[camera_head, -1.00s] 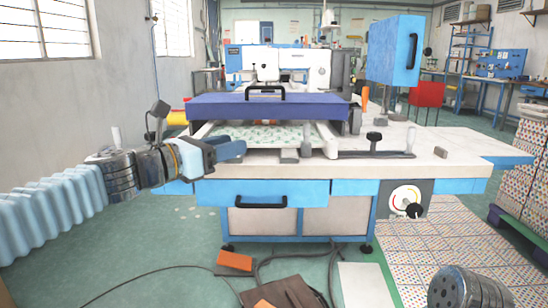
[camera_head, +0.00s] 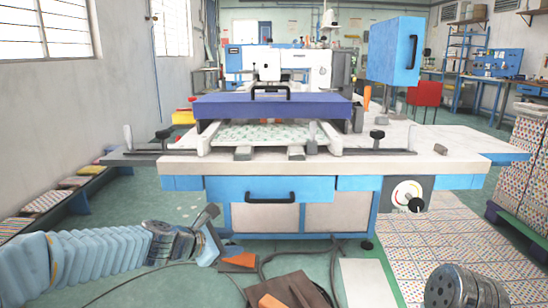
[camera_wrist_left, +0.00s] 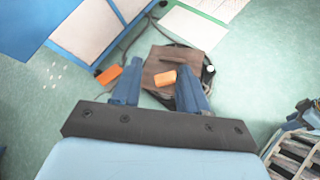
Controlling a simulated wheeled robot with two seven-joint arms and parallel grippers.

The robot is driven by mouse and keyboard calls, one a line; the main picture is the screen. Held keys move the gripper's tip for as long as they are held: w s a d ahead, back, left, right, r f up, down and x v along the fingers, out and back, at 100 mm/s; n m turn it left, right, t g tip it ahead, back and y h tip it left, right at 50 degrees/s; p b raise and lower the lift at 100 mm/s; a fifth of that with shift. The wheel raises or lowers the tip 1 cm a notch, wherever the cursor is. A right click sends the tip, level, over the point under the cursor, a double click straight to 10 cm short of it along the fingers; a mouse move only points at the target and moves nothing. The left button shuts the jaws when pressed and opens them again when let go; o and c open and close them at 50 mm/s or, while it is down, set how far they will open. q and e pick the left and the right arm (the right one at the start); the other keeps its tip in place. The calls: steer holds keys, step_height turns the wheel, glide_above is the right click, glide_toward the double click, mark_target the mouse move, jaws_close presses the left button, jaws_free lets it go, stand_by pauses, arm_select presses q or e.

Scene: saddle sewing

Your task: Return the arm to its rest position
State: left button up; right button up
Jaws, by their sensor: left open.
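My left gripper (camera_head: 213,243) is low at the lower left in the head view, below the worktable's front edge and apart from it. In the left wrist view the left gripper (camera_wrist_left: 159,75) points down at the floor, its two blue fingers spread with nothing between them. The sewing machine's worktable (camera_head: 435,158) stands ahead with a blue-purple bar (camera_head: 270,105) across it. A patterned green-white sheet (camera_head: 265,132) lies under the bar. My right gripper is not visible; only a grey part of my right arm shows at the lower right.
A brown board (camera_wrist_left: 178,62) with an orange block (camera_wrist_left: 165,78) lies on the floor under the left gripper. Another orange block (camera_wrist_left: 109,75) and dark cables are nearby. A low bench (camera_head: 75,203) with patterned pads stands by the left wall. Patterned stacks (camera_head: 525,170) stand at the right.

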arm_select(q)
steer(key=s+a+f+m+g+y, duration=0.1)
steer(key=s+f+m+g, duration=0.2)
steer(key=f, duration=0.6)
steer(key=s+f+m+y, duration=0.2)
steer(key=s+f+m, duration=0.2)
steer(key=f, duration=0.6)
steer(key=s+a+f+m+g+y, duration=0.1)
steer(key=s+f+m+g, duration=0.2)
steer(key=f, duration=0.6)
steer(key=s+f+m+g, duration=0.1)
steer(key=s+f+m, duration=0.4)
steer(key=s, duration=0.4)
steer(key=s+d+f+m+g+p, duration=0.1)
steer(key=s+f+m, duration=0.4)
steer(key=s, duration=0.5)
step_height(320, 180, down, 2)
steer(key=shift+d+f+m, duration=0.1)
steer(key=shift+d+m, duration=0.1)
steer(key=shift+m, duration=0.2)
